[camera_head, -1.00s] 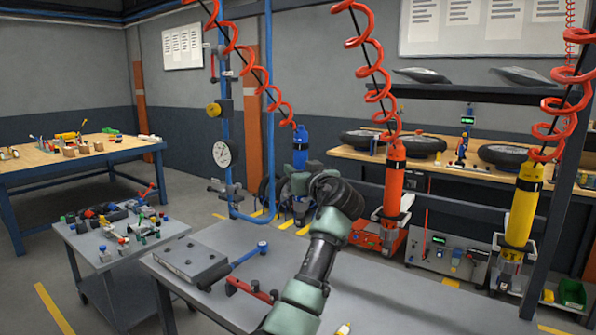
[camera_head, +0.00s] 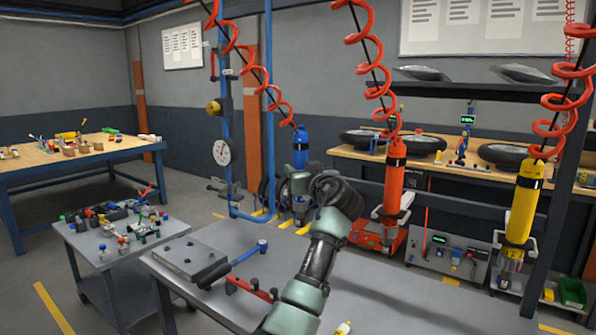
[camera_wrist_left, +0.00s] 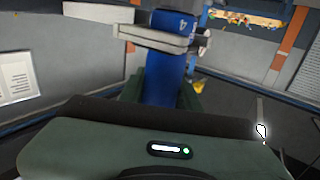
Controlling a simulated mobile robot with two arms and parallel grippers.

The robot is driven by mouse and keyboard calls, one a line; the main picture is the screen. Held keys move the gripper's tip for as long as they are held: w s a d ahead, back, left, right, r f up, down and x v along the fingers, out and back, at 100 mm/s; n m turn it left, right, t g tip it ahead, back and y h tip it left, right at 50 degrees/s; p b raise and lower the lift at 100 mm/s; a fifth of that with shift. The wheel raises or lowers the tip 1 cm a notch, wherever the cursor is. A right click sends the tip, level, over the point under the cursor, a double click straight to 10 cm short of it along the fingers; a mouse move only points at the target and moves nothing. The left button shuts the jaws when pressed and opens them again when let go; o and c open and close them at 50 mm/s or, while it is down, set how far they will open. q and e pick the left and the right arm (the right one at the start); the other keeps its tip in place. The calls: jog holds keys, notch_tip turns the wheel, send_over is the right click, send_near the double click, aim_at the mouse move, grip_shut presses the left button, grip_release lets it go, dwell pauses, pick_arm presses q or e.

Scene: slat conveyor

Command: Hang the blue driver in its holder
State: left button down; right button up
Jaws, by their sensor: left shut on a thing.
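The blue driver (camera_head: 300,137) hangs upright from a red coiled hose at the back, beyond the grey bench. My left gripper (camera_head: 299,182) is shut on its body; my arm and gripper hide its lower part. In the left wrist view the blue driver (camera_wrist_left: 168,70) stands between my green fingers, with a "4" on its side. A pale grey bracket, seemingly its holder (camera_wrist_left: 160,40), crosses the blue body there. I cannot tell whether the driver is seated in it. This holder is hidden in the head view. My right gripper is not in view.
An orange driver (camera_head: 391,183) and a yellow driver (camera_head: 525,205) hang to the right, each at a white holder. A blue pipe (camera_head: 268,110) with a gauge stands left. The grey bench (camera_head: 385,300) carries a metal block and a blue-handled tool.

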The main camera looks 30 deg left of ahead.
pick_arm(q)
jog(key=c, duration=0.9)
grip_release()
jog(key=shift+r, duration=0.1)
jog(key=shift+f, duration=0.2)
jog(key=shift+s+d, duration=0.25)
jog(key=shift+d, duration=0.15)
jog(key=b+v, duration=0.1)
jog(key=v, duration=0.6)
jog(key=shift+s+r+b, duration=0.1)
jog(key=shift+r+b, duration=0.05)
jog(key=shift+b, duration=0.25)
